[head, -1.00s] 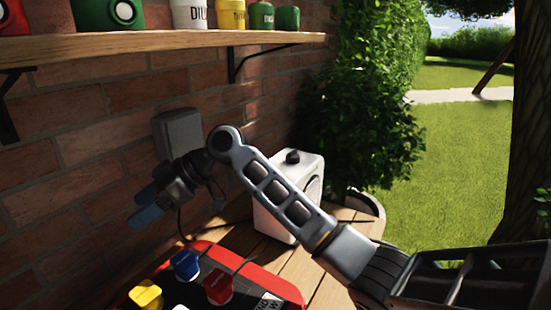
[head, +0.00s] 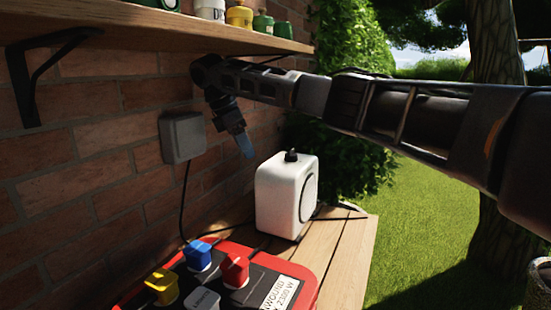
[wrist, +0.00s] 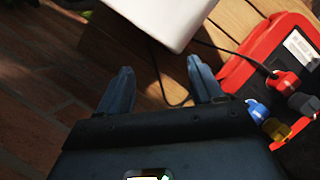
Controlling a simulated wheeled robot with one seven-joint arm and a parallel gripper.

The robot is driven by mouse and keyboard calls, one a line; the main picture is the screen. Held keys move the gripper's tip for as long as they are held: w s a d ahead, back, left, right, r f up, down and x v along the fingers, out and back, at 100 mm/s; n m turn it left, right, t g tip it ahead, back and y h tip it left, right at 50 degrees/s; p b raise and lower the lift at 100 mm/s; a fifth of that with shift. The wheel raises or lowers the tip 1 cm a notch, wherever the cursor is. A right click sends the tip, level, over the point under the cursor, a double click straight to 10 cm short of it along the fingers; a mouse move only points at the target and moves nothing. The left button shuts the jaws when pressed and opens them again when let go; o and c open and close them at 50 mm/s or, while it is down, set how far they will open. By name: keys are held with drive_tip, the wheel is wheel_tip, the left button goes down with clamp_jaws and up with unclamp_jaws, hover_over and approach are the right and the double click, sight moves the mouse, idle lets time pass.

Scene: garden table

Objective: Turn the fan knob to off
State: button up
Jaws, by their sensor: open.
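The fan is a white box-shaped unit (head: 279,200) standing on the wooden table, with a round grille on its right side. A small dark knob (head: 291,155) sits on its top; which way it is set is too small to tell. My gripper (head: 247,150) points down in the air to the left of the knob and above the fan's top, between the wall and the fan. In the wrist view my gripper (wrist: 158,82) has its two blue fingers apart with nothing between them. The white fan body (wrist: 165,18) shows there beyond the fingertips; the knob is out of that view.
A red power strip (head: 312,290) with yellow, blue and red plugs lies in front of the fan, with black cords on the table (head: 345,255). A grey wall box (head: 183,138) is left of my gripper. A shelf (head: 150,25) with cans hangs above my arm.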

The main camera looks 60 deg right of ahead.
sight(288, 154)
drive_tip(key=s+d, duration=0.2)
drive_tip(key=s+d+b, duration=0.1)
drive_tip(key=s+d, duration=0.1)
drive_tip(key=d, duration=0.1)
drive_tip(key=s+d, duration=0.3)
drive_tip(key=shift+d, duration=0.2)
drive_tip(key=shift+s+d+f+b, duration=0.3)
drive_tip(key=shift+s+d+f, duration=0.2)
drive_tip(key=shift+f, duration=0.25)
drive_tip(key=shift+s+d+f, duration=0.15)
drive_tip(key=shift+f, duration=0.5)
drive_tip(key=c, duration=1)
drive_tip(key=shift+c, duration=0.2)
drive_tip(key=shift+p, duration=0.35)
